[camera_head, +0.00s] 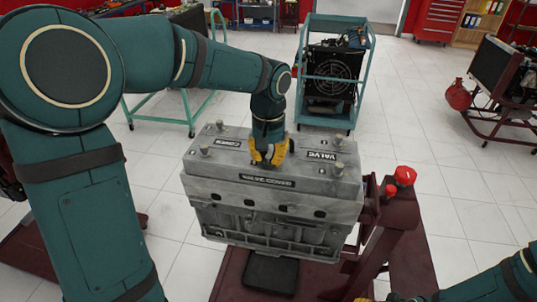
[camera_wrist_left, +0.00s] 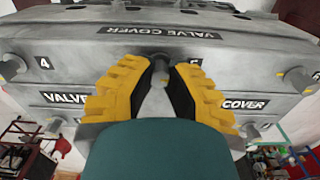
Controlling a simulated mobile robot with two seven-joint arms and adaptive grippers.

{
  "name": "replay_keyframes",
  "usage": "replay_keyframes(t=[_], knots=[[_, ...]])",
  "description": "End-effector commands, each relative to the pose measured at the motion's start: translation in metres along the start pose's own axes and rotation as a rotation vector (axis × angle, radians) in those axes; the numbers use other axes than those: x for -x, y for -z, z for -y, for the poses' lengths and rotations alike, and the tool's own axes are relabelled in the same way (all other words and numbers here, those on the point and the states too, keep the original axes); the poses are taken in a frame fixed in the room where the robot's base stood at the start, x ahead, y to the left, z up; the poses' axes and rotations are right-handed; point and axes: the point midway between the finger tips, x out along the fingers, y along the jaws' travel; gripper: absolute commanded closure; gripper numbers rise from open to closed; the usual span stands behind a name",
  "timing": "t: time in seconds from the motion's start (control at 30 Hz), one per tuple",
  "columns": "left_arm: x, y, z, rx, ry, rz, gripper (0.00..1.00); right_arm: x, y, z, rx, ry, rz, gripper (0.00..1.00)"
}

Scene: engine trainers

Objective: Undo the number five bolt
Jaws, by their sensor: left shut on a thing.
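The grey valve cover (camera_head: 215,165) sits on top of the engine block, with several bolts standing up from it. My left gripper (camera_head: 268,157) points down onto the cover's middle. In the left wrist view, the yellow fingers of this gripper (camera_wrist_left: 161,75) close around the number five bolt (camera_wrist_left: 160,62), beside the partly hidden "5" label (camera_wrist_left: 194,62). The bolt is upright at the cover; whether it has turned or risen cannot be told. The fingers hide it in the head view. My right gripper (camera_head: 372,298) shows only in part at the bottom edge.
Other bolts include one by the "4" label (camera_wrist_left: 45,62) and one at the cover's right (camera_head: 338,169). A dark red stand (camera_head: 385,235) with a red button (camera_head: 404,175) rises right of the engine. A teal cart (camera_head: 304,115) stands behind; the tiled floor right is mostly clear.

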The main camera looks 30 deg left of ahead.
Motion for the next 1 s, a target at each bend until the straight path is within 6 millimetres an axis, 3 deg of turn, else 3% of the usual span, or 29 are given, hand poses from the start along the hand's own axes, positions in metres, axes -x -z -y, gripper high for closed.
replay_keyframes(t=[0.27,0.3,0.4,0.77,1.0], knots=[[0.000,0.000,0.000,0.000,0.000,0.000,1.00,0.000,0.000,0.000,0.000,0.000,0.000,0.53],[0.000,0.000,0.000,0.000,0.000,0.000,0.81,0.000,0.000,0.000,0.000,0.000,0.000,0.53],[0.000,0.000,0.000,0.000,0.000,0.000,0.51,0.000,0.000,0.000,0.000,0.000,0.000,0.53],[0.003,0.000,0.000,0.000,0.000,-0.001,0.51,0.000,0.000,0.000,0.000,0.000,0.000,0.53],[0.038,0.001,0.000,0.001,-0.002,-0.005,0.51,0.000,0.000,0.000,0.000,0.000,0.000,0.53]])
